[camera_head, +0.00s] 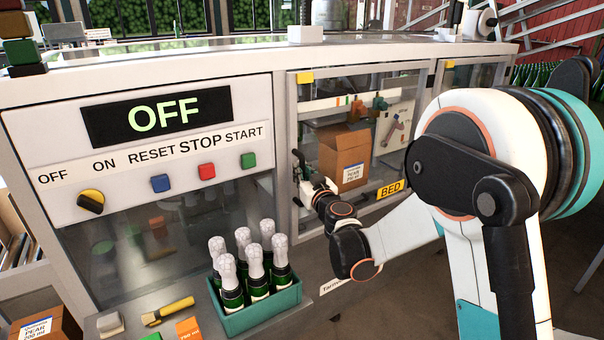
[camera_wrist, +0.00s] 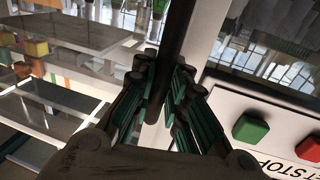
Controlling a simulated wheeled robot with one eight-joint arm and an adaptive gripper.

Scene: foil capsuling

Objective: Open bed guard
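The bed guard (camera_head: 375,195) is a clear panel in a pale frame with a yellow BED label (camera_head: 390,189), and it looks closed. Its dark upright handle (camera_head: 297,156) is at the panel's left edge. My gripper (camera_head: 303,181) is at this handle, partly hidden by my wrist. In the wrist view, the two dark green-padded fingers of my gripper (camera_wrist: 166,88) lie on either side of the black handle bar (camera_wrist: 178,30) and close in on it. They appear to touch it.
Left of the guard is a control panel (camera_head: 139,196) with a knob, coloured buttons and a lit OFF display. A green crate of bottles (camera_head: 262,317) stands below it, near my forearm. Behind the guard is a cardboard box (camera_head: 335,148).

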